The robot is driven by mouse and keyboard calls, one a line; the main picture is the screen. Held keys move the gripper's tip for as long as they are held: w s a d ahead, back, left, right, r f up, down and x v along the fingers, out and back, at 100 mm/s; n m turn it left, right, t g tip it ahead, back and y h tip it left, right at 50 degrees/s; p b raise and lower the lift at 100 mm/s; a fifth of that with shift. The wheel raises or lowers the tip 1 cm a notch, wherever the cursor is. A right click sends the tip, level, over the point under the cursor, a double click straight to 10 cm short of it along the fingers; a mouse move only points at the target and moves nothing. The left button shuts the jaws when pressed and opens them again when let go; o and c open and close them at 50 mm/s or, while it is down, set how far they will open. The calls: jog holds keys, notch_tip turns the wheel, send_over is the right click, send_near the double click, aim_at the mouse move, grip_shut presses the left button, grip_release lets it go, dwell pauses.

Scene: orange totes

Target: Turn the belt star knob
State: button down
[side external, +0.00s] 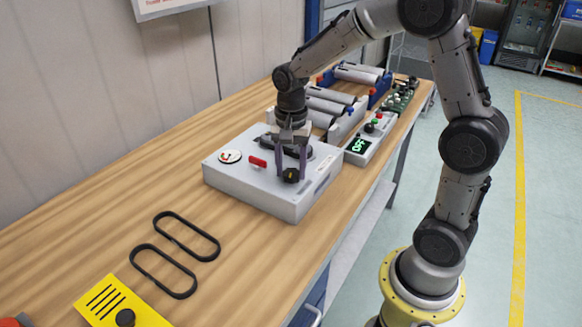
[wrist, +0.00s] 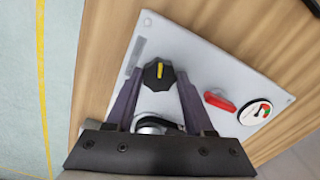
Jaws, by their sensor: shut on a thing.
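The black star knob (side external: 290,175) with a yellow mark sits on the grey-white box (side external: 245,190), near its front corner. In the wrist view the knob (wrist: 158,75) shows lobed edges, and its yellow mark points roughly up the picture. My gripper (side external: 291,170) reaches down over the box from behind the knob. In the wrist view my gripper (wrist: 160,78) has one finger on each side of the knob and is shut on it. A silver round part (wrist: 150,124) and a dark part sit behind the knob, partly hidden by my gripper.
A red handle (side external: 257,162) and a round gauge (side external: 230,156) are on the same box. A green-lit display unit (side external: 359,146) and rollers stand behind. Two black belts (side external: 186,235) and a yellow panel (side external: 118,303) lie at the front. Table between is clear.

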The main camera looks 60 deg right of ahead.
aim_at(291, 172)
jog(key=shift+r, duration=0.1)
dwell(0.3)
jog(key=shift+c, duration=1.4)
grip_release()
notch_tip(291, 172, up, 14)
